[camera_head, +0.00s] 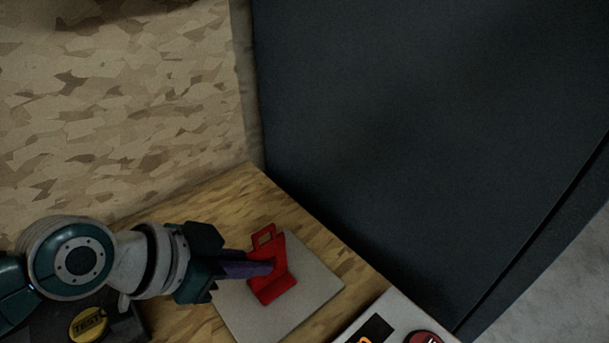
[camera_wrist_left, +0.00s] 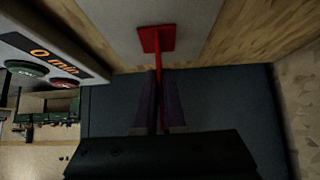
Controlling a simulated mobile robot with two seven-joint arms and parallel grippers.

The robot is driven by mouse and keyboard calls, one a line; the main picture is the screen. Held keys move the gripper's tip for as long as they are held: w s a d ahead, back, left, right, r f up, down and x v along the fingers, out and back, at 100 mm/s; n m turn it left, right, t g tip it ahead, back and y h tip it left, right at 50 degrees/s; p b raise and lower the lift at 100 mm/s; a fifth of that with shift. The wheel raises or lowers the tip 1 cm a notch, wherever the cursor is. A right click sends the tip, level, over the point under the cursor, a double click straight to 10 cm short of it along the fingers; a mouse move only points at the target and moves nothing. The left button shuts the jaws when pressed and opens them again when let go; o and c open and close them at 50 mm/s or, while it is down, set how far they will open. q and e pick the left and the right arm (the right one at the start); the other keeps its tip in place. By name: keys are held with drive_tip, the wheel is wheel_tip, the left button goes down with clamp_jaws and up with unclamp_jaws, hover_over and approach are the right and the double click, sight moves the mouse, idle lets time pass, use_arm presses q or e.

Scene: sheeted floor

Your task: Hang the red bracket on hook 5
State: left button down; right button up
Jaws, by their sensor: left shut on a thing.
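The red bracket (camera_head: 271,289) has a plate and an upright part with a square loop at its top. It is over the light grey square pad (camera_head: 318,270) on the wooden bench top; I cannot tell whether it touches the pad. My left gripper (camera_head: 262,268) comes in from the left, with its purple fingers shut on the bracket's upright part. In the left wrist view the bracket (camera_wrist_left: 157,38) shows as a plate with a thin stem running between the fingers (camera_wrist_left: 160,85). No hook shows in either view. My right gripper is not in view.
A light box (camera_head: 397,312) with a display and red button stands at the bottom right; the wrist view shows its "0 min" display (camera_wrist_left: 54,54). A yellow TEST button (camera_head: 90,324) is at the lower left. A large dark panel (camera_head: 430,130) and a chipboard wall (camera_head: 120,110) rise behind.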

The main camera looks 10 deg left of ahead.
sight(254, 234)
use_arm(q)
drive_tip(key=shift+r, duration=0.1)
drive_tip(key=shift+r+p, duration=2.9)
drive_tip(key=shift+r, duration=0.05)
